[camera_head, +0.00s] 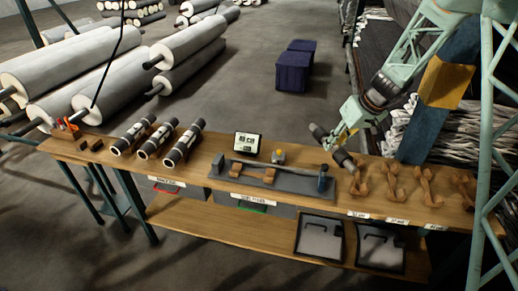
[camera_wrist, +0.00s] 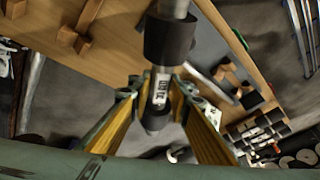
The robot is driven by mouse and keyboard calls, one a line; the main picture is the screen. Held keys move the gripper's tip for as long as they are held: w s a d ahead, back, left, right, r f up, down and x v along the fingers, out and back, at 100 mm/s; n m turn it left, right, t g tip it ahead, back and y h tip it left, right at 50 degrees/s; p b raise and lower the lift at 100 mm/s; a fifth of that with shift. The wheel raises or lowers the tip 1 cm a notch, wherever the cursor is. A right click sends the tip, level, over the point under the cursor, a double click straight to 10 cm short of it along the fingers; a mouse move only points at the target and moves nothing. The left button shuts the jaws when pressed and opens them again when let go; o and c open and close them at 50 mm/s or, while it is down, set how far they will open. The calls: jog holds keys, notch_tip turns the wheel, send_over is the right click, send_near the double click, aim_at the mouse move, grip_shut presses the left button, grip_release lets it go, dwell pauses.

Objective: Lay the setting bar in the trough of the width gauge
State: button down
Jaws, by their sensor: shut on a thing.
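My gripper (camera_head: 342,137) is shut on the setting bar (camera_head: 320,133), a dark-ended bar with a light band. In the wrist view the bar (camera_wrist: 169,38) lies between the yellow fingers (camera_wrist: 160,85), with a small white label on it. The bar is tilted in the head view and appears above the bench's back edge, right of the width gauge. Whether the bar touches anything is unclear.
Three similar dark bars (camera_head: 157,141) lie at the bench's left. A small display (camera_head: 248,144) and a block with a yellow top (camera_head: 278,156) stand behind the gauge. Several wooden cradles (camera_head: 392,181) stand at the right. Red-handled tools (camera_head: 66,127) are at the far left.

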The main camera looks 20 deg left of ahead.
jog(key=s+a+f+n+g, duration=0.1)
jog(key=s+a+n, duration=0.1)
jog(key=a, duration=0.7)
jog(key=s+a+f+n+g, duration=0.1)
jog(key=s+a+n+g, duration=0.1)
jog(key=a+n, duration=0.3)
jog(key=s+a+f+n+g, duration=0.1)
jog(key=s+a+n, duration=0.3)
jog(key=a, duration=0.9)
jog(key=shift+a, duration=0.4)
jog(key=shift+d+f+b, duration=0.1)
jog(key=shift+b, duration=0.4)
jog(key=shift+f+b, duration=2.9)
jog(key=shift+f, duration=1.2)
jog(key=c, duration=2.4)
grip_release()
